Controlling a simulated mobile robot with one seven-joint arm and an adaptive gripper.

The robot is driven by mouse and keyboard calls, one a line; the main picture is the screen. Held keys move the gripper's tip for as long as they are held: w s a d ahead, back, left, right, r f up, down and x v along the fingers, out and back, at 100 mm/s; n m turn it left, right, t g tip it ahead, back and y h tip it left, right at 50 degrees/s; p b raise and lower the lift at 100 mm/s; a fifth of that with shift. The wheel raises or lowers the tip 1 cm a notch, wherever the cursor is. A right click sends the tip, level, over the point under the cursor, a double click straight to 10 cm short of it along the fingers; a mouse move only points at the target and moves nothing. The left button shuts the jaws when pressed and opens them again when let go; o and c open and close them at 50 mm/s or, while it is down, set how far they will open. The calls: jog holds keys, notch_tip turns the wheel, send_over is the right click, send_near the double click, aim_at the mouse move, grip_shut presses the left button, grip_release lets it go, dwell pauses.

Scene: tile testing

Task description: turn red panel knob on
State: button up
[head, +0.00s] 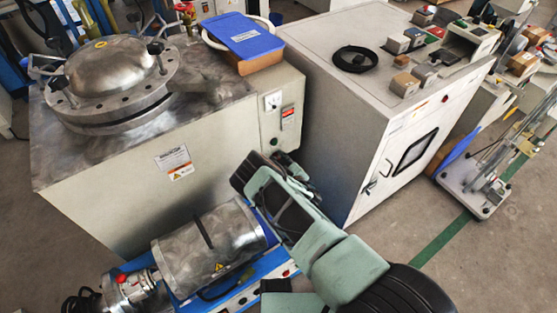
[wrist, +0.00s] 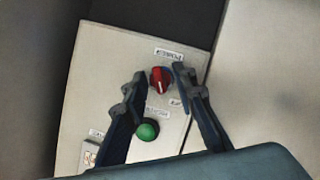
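The red panel knob (wrist: 161,80) is on a pale panel (wrist: 111,62) in the wrist view. A white mark on the knob points toward the lower part of that picture. My gripper (wrist: 160,73) is open, with one fingertip on each side of the knob in the picture. Small gaps show between knob and fingers; I cannot tell the depth left. In the head view my gripper (head: 283,162) is at the right end of the beige machine (head: 127,197). I cannot make out the red knob there, near my gripper and arm.
A green button (wrist: 148,130) sits below the knob, close to the left finger, with small labels around it. In the head view a large grey cabinet (head: 330,130) stands close to the right of the panel. A metal cylinder unit (head: 208,248) is in front of the beige machine.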

grip_shut()
jog(key=shift+w+d+r+m+g+y, duration=0.15)
jog(key=shift+m+g+y, duration=0.15)
jog(key=shift+m, duration=0.2)
jog(key=shift+m+g+y, duration=0.3)
jog(key=shift+m+g, duration=0.1)
jog(key=shift+m, duration=0.4)
jog(key=m+b, duration=0.1)
jog(key=m+y+b, duration=0.1)
jog(key=m+g+y, duration=0.1)
jog(key=shift+w+d+f+b, duration=0.15)
jog(key=shift+f+b, duration=0.1)
jog(key=shift+b, duration=0.15)
jog(key=shift+m+g+y+b, duration=0.4)
jog(key=shift+m+y+b, duration=0.3)
jog(key=shift+m+b, duration=0.6)
jog(key=shift+r, duration=0.15)
